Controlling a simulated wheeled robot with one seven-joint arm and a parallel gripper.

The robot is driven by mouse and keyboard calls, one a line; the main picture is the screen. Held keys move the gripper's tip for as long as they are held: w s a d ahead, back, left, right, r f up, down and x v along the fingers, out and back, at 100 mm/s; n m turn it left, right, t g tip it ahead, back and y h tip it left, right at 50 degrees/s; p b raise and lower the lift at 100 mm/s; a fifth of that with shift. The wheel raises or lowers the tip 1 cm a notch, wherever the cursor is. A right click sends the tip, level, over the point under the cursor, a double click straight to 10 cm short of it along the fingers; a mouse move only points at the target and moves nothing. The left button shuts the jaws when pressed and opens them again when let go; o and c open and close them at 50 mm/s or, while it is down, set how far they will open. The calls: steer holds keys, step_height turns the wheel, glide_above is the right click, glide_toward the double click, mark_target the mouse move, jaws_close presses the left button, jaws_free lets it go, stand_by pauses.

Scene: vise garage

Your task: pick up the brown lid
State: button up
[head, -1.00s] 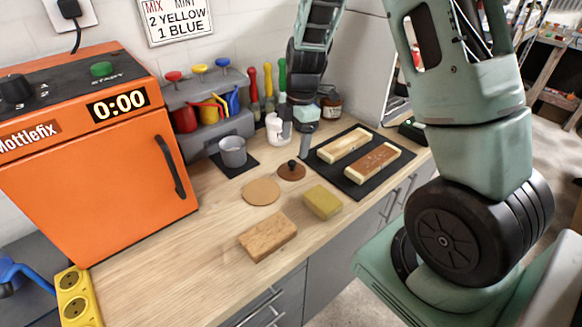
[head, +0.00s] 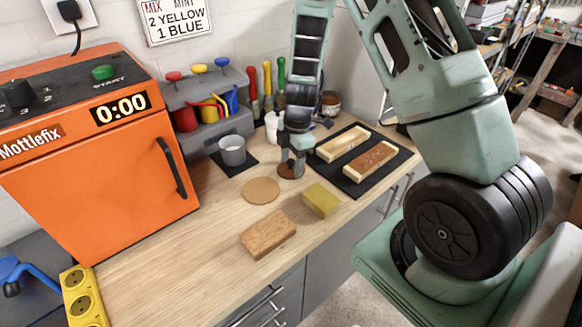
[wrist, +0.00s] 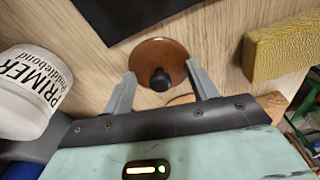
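The brown lid (wrist: 148,54) is a round disc with a black knob (wrist: 160,79), lying flat on the wooden worktop. In the head view the lid (head: 287,174) is partly hidden behind my gripper (head: 293,168). In the wrist view my gripper (wrist: 160,85) is open, with its two fingers apart on either side of the knob and nothing held. The fingertips are over or near the lid's lower part; their exact height above it I cannot tell.
A white primer jar (wrist: 25,90) stands close left of my gripper in the wrist view. A yellow sponge (head: 321,200), a cork disc (head: 261,191), a wooden block (head: 268,235) and a grey cup (head: 232,150) are nearby. A black mat (head: 352,186) carries two bars.

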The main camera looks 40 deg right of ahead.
steer(key=c, duration=0.7)
steer(key=shift+c, duration=0.5)
steer(key=shift+s, duration=0.1)
